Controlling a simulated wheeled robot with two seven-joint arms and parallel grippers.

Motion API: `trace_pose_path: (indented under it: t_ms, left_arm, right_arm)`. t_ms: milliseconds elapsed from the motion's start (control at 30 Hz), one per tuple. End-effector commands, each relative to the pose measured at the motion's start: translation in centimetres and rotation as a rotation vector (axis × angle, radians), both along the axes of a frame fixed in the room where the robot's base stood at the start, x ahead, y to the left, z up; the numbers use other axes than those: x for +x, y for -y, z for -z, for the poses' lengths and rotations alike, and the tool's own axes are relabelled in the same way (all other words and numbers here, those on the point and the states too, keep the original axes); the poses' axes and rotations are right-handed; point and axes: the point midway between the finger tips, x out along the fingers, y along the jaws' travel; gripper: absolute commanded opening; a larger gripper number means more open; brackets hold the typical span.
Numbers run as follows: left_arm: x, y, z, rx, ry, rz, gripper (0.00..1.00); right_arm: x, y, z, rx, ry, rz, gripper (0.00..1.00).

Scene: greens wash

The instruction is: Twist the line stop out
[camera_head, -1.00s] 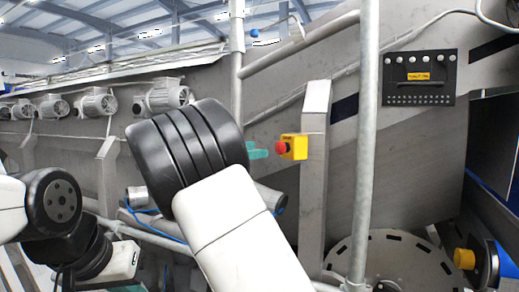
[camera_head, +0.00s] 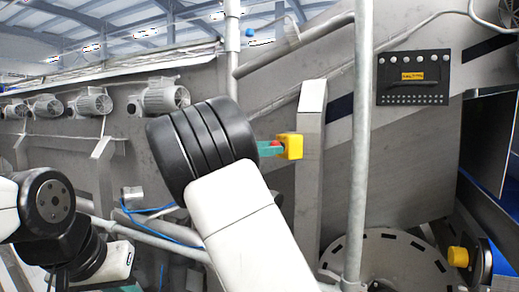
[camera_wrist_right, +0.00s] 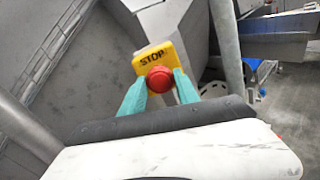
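The line stop is a red mushroom button (camera_wrist_right: 160,79) on a yellow box (camera_wrist_right: 152,60) lettered STOP, seen in the right wrist view. In the head view the yellow box (camera_head: 291,146) sits on a grey metal post, with the red button (camera_head: 275,143) partly hidden by my fingers. My right gripper (camera_wrist_right: 160,88) is open, its teal fingers on either side of the button. The fingertips are very close to its sides; I cannot tell whether they touch. The right gripper also shows in the head view (camera_head: 272,148). Only a sliver of teal at my left gripper (camera_head: 125,289) shows at the bottom edge.
The grey post (camera_head: 309,180) carries the stop box. A vertical pipe (camera_head: 362,150) stands right of it. A black panel (camera_head: 414,78) hangs on the machine wall. Another yellow knob (camera_head: 458,257) is at lower right. Blue cables (camera_head: 150,211) run behind my right arm.

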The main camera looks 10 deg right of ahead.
Motion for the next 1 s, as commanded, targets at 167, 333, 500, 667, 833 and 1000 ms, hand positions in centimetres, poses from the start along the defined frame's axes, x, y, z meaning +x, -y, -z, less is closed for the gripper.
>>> trace_pose_path:
  t_ms: [167,333,500,667,833,1000]
  left_arm:
    - [0.00,0.00,0.00,0.000,0.000,0.000,0.00]
    - [0.00,0.00,0.00,0.000,0.000,0.000,0.00]
    - [0.00,0.00,0.00,0.000,0.000,0.000,0.00]
    - [0.00,0.00,0.00,0.000,0.000,0.000,0.00]
    - [0.00,0.00,0.00,0.000,0.000,0.000,0.00]
    - [0.00,0.00,0.00,0.000,0.000,0.000,0.00]
  right_arm:
    - [-0.02,-0.01,0.01,0.000,0.000,0.001,0.00]
    - [-0.02,-0.01,0.01,0.004,0.006,0.001,0.00]
    - [-0.02,-0.04,0.02,0.020,0.048,0.000,0.00]
    - [0.00,-0.10,0.00,0.052,0.133,-0.001,0.00]
    - [-0.01,-0.06,0.00,0.100,0.258,0.000,0.00]
    - [-0.04,-0.06,0.02,0.148,0.384,0.000,0.00]
